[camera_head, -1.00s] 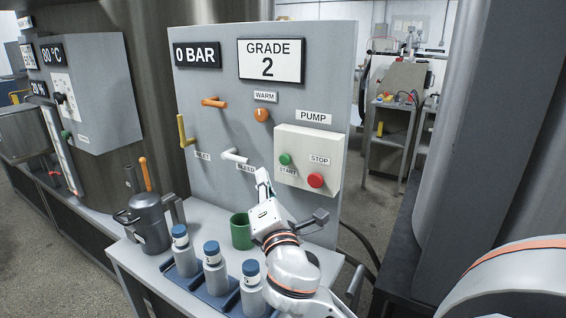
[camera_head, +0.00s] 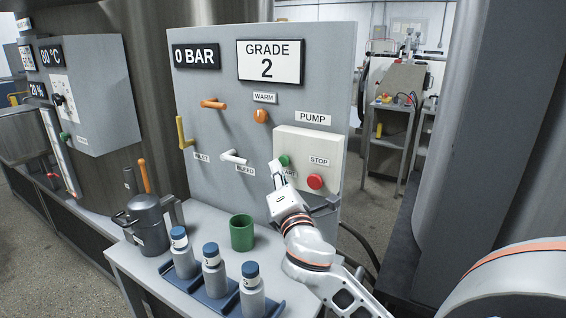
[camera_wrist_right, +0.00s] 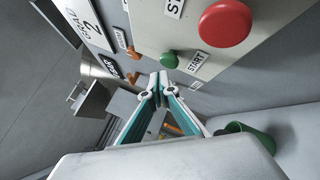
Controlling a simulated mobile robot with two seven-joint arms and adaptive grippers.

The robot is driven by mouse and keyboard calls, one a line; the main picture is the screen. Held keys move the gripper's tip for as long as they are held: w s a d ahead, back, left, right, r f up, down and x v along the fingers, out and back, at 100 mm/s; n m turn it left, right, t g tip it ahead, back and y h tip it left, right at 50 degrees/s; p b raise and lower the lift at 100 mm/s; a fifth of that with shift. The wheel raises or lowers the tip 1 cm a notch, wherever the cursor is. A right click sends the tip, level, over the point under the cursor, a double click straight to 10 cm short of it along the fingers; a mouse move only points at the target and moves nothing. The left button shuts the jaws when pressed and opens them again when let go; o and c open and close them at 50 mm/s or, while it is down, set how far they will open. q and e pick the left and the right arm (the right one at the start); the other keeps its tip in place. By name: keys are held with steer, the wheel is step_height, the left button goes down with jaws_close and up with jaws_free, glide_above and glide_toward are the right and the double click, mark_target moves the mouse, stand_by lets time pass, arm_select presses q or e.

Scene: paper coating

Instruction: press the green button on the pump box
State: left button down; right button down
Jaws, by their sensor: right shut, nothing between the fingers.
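The pump box (camera_head: 318,147) is a pale box on the right of the grey panel. Its green START button (camera_head: 285,160) is on the left and its red STOP button (camera_head: 315,181) is lower right. My right gripper (camera_head: 277,166) is shut and empty, with its tips just left of and below the green button. In the right wrist view the shut fingertips (camera_wrist_right: 158,77) are close to the green button (camera_wrist_right: 169,59); I cannot tell if they touch. The red button (camera_wrist_right: 225,23) looms at upper right there. My left gripper is not in view.
The panel also bears a white bleed handle (camera_head: 233,157), a yellow inlet handle (camera_head: 184,133) and an orange handle (camera_head: 213,104). Below are a green cup (camera_head: 242,233), a grey pot (camera_head: 148,226) and blue-capped bottles in a blue rack (camera_head: 206,294).

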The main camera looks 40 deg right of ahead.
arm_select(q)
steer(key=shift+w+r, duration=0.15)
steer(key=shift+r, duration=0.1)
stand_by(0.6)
arm_select(e)
steer(key=shift+d+r, duration=0.1)
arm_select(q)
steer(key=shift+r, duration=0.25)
arm_select(e)
steer(key=shift+w+d, duration=0.15)
steer(key=shift+d, duration=0.15)
arm_select(q)
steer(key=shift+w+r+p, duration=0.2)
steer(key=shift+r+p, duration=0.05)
steer(key=shift+p, duration=0.05)
arm_select(e)
steer(key=shift+d, duration=0.1)
steer(key=shift+w+d, duration=0.2)
steer(key=shift+d, duration=0.15)
stand_by(0.5)
stand_by(0.3)
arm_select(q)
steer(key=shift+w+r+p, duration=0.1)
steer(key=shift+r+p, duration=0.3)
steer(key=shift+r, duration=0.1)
arm_select(e)
steer(key=shift+s+a, duration=0.4)
steer(key=shift+a, duration=0.45)
